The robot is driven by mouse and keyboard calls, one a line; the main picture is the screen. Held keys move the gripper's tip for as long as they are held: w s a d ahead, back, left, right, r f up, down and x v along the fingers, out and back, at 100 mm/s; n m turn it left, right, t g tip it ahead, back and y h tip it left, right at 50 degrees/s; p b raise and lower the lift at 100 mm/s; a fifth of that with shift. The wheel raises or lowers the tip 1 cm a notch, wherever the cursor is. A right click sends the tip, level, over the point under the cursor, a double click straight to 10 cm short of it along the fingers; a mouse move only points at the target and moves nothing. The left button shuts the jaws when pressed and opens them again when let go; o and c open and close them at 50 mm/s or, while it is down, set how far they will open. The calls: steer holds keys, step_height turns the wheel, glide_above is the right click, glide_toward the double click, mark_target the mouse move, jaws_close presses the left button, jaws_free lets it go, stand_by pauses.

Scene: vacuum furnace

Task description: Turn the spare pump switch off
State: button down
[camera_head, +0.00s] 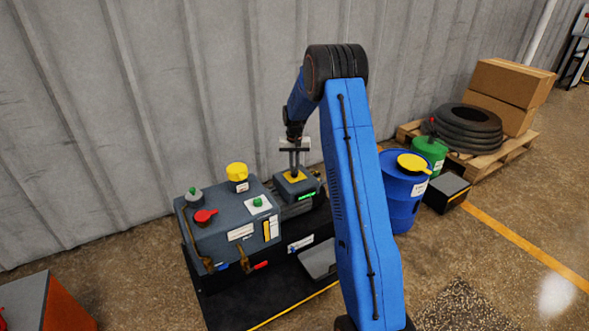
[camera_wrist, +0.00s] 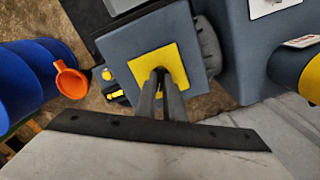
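A small grey box with a yellow plate (camera_head: 296,177) stands against the right side of the larger grey pump unit. A green-lit label (camera_head: 307,195) is on its front. I take this box to be the spare pump switch; its lettering is too small to read. My gripper (camera_head: 294,170) points straight down over the yellow plate. In the wrist view the yellow plate (camera_wrist: 145,72) lies under my gripper (camera_wrist: 160,76), whose two fingers are close together and meet its middle. The fingertips hide any knob there, so I cannot tell if they grip one or touch the plate.
The pump unit (camera_head: 225,220) carries a red handle (camera_head: 204,216), a yellow-capped knob (camera_head: 237,172) and a green button (camera_head: 258,202). A blue drum (camera_head: 403,190) with a yellow funnel stands to the right. The corrugated wall (camera_head: 150,100) is close behind.

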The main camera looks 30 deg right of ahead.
steer(key=shift+n, duration=0.4)
steer(key=n, duration=0.4)
steer(key=shift+n, duration=0.4)
steer(key=n, duration=0.6)
steer(key=shift+n, duration=0.3)
steer(key=c, duration=1.9)
jaws_free()
steer(key=shift+o, duration=0.2)
